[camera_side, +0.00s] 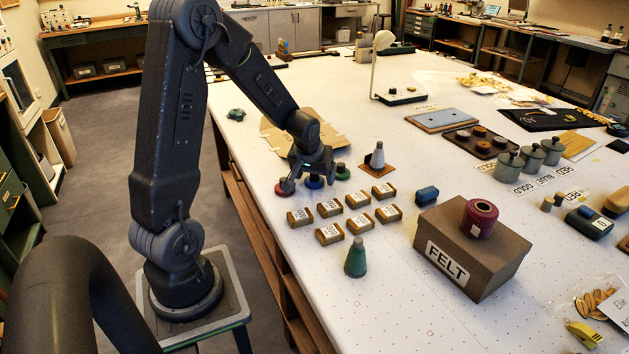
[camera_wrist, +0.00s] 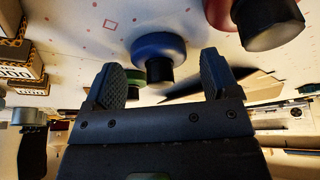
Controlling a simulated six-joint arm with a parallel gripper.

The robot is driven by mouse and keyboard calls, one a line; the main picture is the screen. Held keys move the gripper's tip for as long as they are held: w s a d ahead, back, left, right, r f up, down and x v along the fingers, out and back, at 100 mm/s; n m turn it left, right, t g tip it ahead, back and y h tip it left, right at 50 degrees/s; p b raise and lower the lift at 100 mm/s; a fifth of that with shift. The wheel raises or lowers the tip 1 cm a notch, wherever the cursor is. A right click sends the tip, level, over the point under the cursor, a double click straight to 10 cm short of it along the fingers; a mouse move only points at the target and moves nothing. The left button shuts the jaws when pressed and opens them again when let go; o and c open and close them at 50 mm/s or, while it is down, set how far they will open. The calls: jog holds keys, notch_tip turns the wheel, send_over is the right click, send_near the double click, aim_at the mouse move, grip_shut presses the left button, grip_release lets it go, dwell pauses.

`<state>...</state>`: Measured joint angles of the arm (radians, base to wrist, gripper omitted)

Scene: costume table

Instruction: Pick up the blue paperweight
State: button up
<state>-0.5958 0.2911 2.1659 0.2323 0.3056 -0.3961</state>
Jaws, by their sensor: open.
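The blue paperweight (camera_side: 313,182) stands on the white table, a low round disc with a dark knob, partly hidden by my gripper in the side view. In the wrist view the blue paperweight (camera_wrist: 158,50) lies just beyond and between my fingertips. My gripper (camera_side: 303,178) is open, its two fingers (camera_wrist: 166,85) apart with nothing between them. A red paperweight (camera_side: 283,189) is close on the left, and it shows at upper right in the wrist view (camera_wrist: 222,12). A green paperweight (camera_side: 342,171) is close on the right, partly behind a finger in the wrist view (camera_wrist: 132,76).
Several small labelled boxes (camera_side: 330,208) lie in front of my gripper. A grey cone on a brown base (camera_side: 377,158) stands to the right, and a green cone (camera_side: 356,258) nearer the camera. A brown FELT box (camera_side: 460,250) is farther right. Cardboard (camera_side: 275,130) lies behind.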

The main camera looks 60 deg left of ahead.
jog(key=c, duration=1.1)
jog(key=shift+r, duration=0.2)
